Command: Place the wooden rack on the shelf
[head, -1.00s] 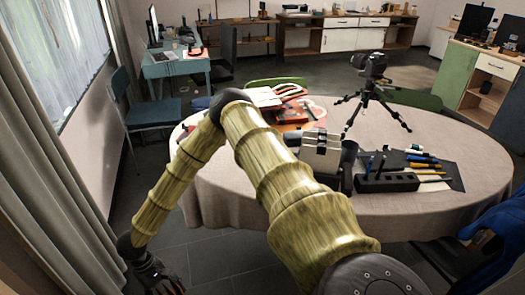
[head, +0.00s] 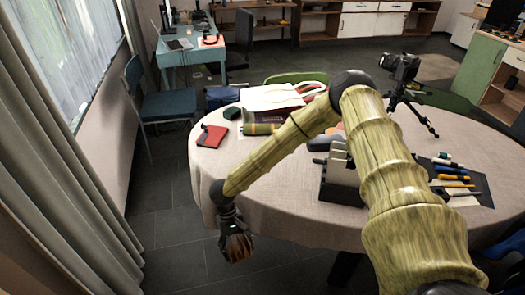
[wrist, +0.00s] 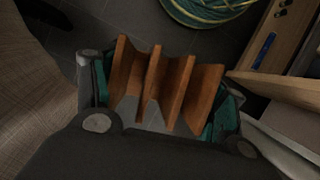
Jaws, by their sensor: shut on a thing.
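The wooden rack (wrist: 186,92) is reddish-brown with several upright slats, and fills the middle of the wrist view. My gripper (wrist: 162,88) is shut on it, with a teal-padded finger on each side. In the head view my gripper (head: 236,240) hangs beyond the table's left front edge, above the dark floor. The rack (head: 238,248) shows there as a small brown patch, mostly hidden by the fingers. Low wooden shelves (head: 262,30) stand against the back wall; I cannot tell which shelf is the task's.
The round table (head: 290,222) holds a red notebook (head: 212,136), a camera on a tripod (head: 402,75) and a grey block. A blue chair (head: 168,107) stands left. The wrist view shows a coiled hose (wrist: 210,10) and a wooden box-like piece (wrist: 275,45).

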